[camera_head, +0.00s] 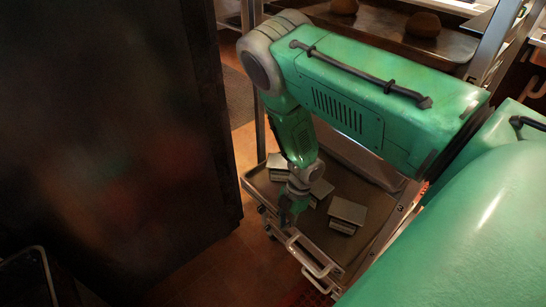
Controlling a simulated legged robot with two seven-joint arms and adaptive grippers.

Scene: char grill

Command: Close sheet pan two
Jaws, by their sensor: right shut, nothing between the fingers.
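A sheet pan (376,212) with a raised rim sits low in a metal rack, partly under my right arm. It sticks out toward the open floor and holds several grey block-like pieces (347,212). I cannot tell from a label which pan is number two. My right gripper (288,217) is shut and empty, pointing down at the pan's front rim. I cannot tell whether it touches the rim. My green right arm hides part of the pan and rack. My left gripper is not in view.
Metal handles (318,268) show along the front, below the pan's rim. A higher tray (377,30) with round buns (422,24) is at the back. A large dark cabinet (110,140) stands at left. A strip of tiled floor (232,262) lies between.

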